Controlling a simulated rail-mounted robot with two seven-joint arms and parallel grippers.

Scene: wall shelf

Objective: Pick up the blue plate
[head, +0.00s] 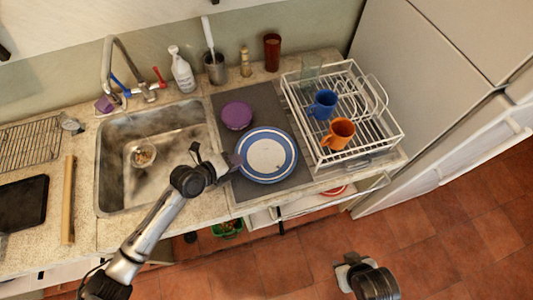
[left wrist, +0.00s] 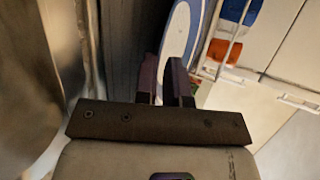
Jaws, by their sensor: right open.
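The blue plate (head: 266,155), blue-rimmed with a white middle, is on the dark grey mat right of the sink. My left gripper (head: 228,165) is at the plate's left edge. In the left wrist view, the left gripper's fingers (left wrist: 164,82) are close together, with the rim of the blue plate (left wrist: 182,30) between them. They look shut on the rim, and contact is partly hidden. The plate looks low over or on the mat; a lift cannot be made out. My right gripper (head: 352,268) is open and empty over the floor at the lower right.
A purple bowl (head: 237,115) is just behind the plate. A white dish rack (head: 362,143) with a blue mug (head: 322,104) and an orange mug (head: 339,133) stands to the right. The sink (head: 118,178) is left. An open drawer (head: 300,207) is below the counter.

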